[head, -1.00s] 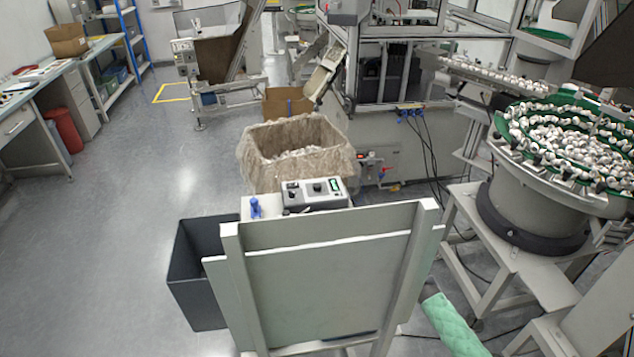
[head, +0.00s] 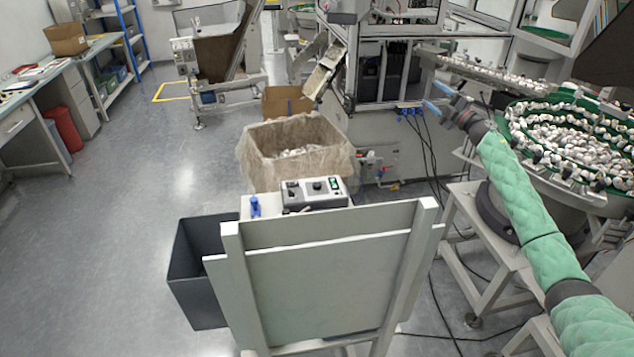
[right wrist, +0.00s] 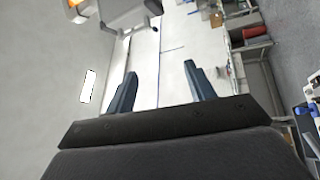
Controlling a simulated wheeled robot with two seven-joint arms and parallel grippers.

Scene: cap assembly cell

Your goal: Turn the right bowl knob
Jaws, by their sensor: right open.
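The grey control box (head: 314,194) sits on top of the stand in the head view, with small dark knobs on its face, including a right-hand one (head: 317,186), and a small green-lit spot at its right end. Which knob belongs to the right bowl cannot be read. My right gripper (head: 430,92) is open and empty, raised up and to the right of the box, well apart from it, in front of the bowl feeder. Its two blue fingers also show spread in the right wrist view (right wrist: 161,70), with nothing between them. My left gripper is out of view.
The pale stand panel (head: 330,270) rises in front of the box. A blue knob-like part (head: 255,206) stands left of the box. A bowl feeder (head: 585,135) full of white caps is at right. A lined carton (head: 255,165) stands behind, a dark bin (head: 190,280) at left.

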